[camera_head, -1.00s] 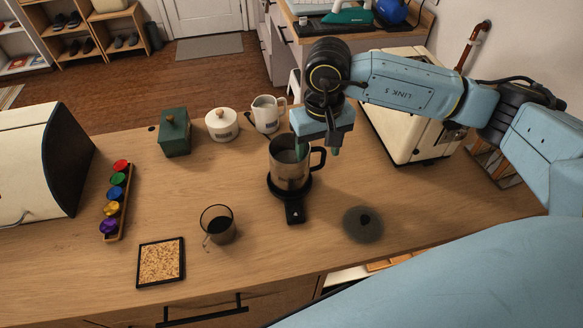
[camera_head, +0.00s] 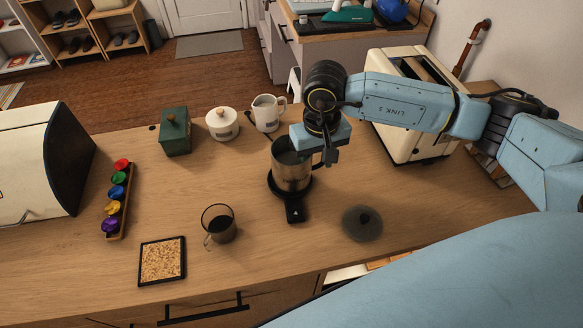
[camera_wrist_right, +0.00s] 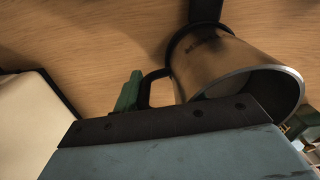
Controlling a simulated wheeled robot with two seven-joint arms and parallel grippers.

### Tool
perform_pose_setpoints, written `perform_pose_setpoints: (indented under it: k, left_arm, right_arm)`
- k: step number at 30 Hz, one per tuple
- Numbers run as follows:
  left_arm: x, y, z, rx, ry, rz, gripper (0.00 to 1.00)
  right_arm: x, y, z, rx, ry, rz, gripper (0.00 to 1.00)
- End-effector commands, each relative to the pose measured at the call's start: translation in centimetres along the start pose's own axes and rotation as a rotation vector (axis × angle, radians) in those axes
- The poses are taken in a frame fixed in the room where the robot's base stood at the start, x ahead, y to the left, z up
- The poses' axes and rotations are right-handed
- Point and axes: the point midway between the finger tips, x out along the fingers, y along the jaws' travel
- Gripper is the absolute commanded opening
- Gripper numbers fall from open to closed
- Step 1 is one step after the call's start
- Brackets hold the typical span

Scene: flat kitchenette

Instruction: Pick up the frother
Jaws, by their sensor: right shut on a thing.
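The frother (camera_head: 290,175) is a steel jug with a black handle, upright on its round black base (camera_head: 294,210) on the counter. My right gripper (camera_head: 329,157) is at the right side of the jug, by its rim and handle, and is shut on it. The arm covers part of the rim and handle, so the exact grip spot is hard to see. In the right wrist view the frother (camera_wrist_right: 232,65) lies close beyond the gripper, and a green fingertip (camera_wrist_right: 130,92) shows beside the black handle. My left gripper is not in view.
A glass cup (camera_head: 218,224) and a dark lid (camera_head: 362,223) stand in front. A white pitcher (camera_head: 266,113), a white pot (camera_head: 222,125) and a green canister (camera_head: 175,138) stand behind. A cream toaster (camera_head: 415,135) is at the right.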

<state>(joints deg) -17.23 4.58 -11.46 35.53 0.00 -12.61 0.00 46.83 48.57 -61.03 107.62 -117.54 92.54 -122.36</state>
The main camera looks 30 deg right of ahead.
Motion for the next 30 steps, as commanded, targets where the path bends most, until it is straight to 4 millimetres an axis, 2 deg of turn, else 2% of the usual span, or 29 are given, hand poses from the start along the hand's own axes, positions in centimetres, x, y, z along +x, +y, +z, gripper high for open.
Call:
perform_pose_setpoints:
  k: [10, 16, 30]
  left_arm:
    - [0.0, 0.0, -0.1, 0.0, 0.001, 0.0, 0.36]
    - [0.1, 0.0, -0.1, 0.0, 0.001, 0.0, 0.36]
    - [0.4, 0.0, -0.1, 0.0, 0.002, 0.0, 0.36]
  right_arm:
    - [-0.1, 0.0, 0.1, -0.003, -0.005, 0.001, 0.0]
    - [-0.7, 0.0, 0.1, -0.003, -0.004, 0.001, 0.0]
    - [-5.3, 0.0, 0.0, -0.002, 0.002, 0.0, 0.0]
